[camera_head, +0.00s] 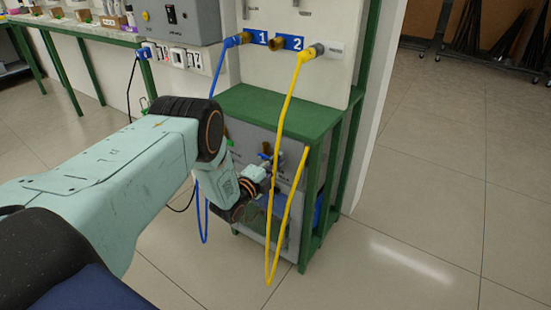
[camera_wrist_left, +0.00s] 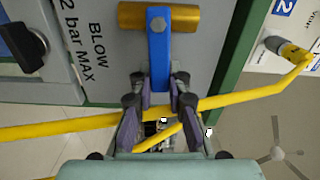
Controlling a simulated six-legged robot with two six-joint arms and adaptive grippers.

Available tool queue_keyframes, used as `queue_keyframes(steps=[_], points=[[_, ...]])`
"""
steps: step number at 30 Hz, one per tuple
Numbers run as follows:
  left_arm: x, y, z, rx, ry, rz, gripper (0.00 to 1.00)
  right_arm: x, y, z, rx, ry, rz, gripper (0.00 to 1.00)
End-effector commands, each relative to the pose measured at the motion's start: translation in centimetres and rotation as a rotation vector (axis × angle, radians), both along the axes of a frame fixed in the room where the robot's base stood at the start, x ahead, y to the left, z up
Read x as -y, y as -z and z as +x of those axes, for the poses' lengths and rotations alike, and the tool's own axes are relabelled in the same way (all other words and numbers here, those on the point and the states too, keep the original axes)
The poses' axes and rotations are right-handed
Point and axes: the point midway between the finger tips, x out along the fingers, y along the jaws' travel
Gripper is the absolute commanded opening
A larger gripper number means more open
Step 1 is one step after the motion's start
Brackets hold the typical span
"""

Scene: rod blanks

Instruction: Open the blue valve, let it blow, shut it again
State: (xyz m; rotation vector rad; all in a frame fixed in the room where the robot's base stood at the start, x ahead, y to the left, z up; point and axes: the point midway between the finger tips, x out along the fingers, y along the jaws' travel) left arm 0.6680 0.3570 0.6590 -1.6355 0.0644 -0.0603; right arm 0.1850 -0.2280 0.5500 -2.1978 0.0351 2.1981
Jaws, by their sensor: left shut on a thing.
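The blue valve shows in the wrist view as a flat blue handle (camera_wrist_left: 158,50) on a horizontal brass body (camera_wrist_left: 187,17). The handle stands crosswise to the brass body. My left gripper (camera_wrist_left: 160,88) has one finger on each side of the handle's free end and is shut on it. The printed words "BLOW 2 bar MAX" (camera_wrist_left: 84,45) are beside the valve. In the head view my left gripper (camera_head: 256,182) is at the front of the grey panel under the green bench, and my wrist hides part of it. My right gripper is out of view.
A blue hose (camera_head: 221,70) hangs from port 1. The green bench frame (camera_head: 318,200) is right of the gripper; open floor lies beyond.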

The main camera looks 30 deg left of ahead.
Motion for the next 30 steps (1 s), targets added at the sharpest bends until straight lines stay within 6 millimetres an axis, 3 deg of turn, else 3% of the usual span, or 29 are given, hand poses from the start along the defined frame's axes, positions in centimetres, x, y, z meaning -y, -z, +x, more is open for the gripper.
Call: queue_keyframes(steps=[22, 23, 30], points=[[-0.09, 0.6, -0.08, 0.003, -0.002, 0.082, 0.0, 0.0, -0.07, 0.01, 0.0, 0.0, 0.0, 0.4], [-0.09, 0.6, -0.08, 0.003, -0.002, 0.082, 0.17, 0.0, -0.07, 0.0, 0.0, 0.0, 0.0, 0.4], [-0.06, 0.53, -0.05, 0.004, -0.001, 0.081, 0.38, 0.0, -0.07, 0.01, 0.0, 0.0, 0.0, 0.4]])
